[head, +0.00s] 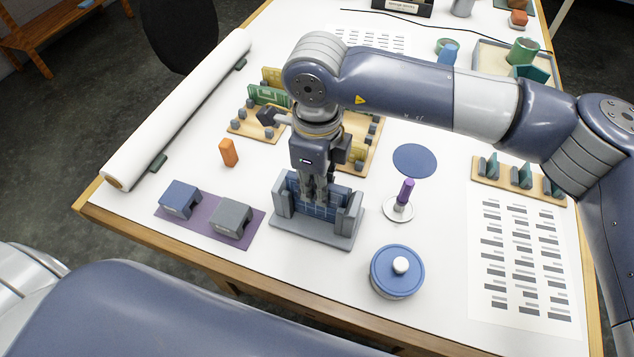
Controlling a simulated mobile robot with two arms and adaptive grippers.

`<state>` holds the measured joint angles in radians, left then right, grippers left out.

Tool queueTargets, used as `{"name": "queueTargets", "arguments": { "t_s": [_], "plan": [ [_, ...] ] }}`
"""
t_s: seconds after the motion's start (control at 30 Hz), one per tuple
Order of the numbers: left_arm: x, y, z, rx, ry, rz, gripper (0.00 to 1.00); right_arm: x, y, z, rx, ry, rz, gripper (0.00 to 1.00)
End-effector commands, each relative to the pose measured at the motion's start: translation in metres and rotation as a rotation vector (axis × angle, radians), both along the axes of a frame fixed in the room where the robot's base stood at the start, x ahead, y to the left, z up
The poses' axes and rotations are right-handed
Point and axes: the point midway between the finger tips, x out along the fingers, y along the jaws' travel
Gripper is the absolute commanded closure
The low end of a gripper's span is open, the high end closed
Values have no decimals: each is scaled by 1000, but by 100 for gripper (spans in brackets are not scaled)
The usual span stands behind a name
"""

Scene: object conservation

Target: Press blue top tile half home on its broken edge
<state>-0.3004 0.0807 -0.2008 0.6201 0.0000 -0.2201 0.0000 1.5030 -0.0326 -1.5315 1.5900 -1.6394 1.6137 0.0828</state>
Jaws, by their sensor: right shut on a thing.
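A blue tile (322,210) with a grid of lines stands upright in a grey-blue holder (303,235) near the table's front. The holder has a flat base and a block at each side. My right gripper (318,198) points down over the middle of the holder and is shut on the blue top tile half (293,181). The fingers cover much of the tile, so I cannot tell whether its broken edge touches the lower half. My left gripper is not in view; only my left arm shows at the bottom.
A purple mat (205,232) with a blue and a grey block lies left of the holder. A blue lidded pot (397,273) and a purple-handled stamp (404,195) stand at right. An orange block (228,152) and a long white roll (185,105) are at left.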

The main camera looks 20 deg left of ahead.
Motion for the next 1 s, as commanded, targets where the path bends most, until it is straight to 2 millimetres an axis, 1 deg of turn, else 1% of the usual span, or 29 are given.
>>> {"name": "queueTargets", "arguments": {
  "t_s": [0.57,1.0],
  "plan": [
    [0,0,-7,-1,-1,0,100,0,0,-4,1,-1,0,100],
    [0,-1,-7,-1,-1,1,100,0,0,-5,0,0,0,100]
  ]
}}
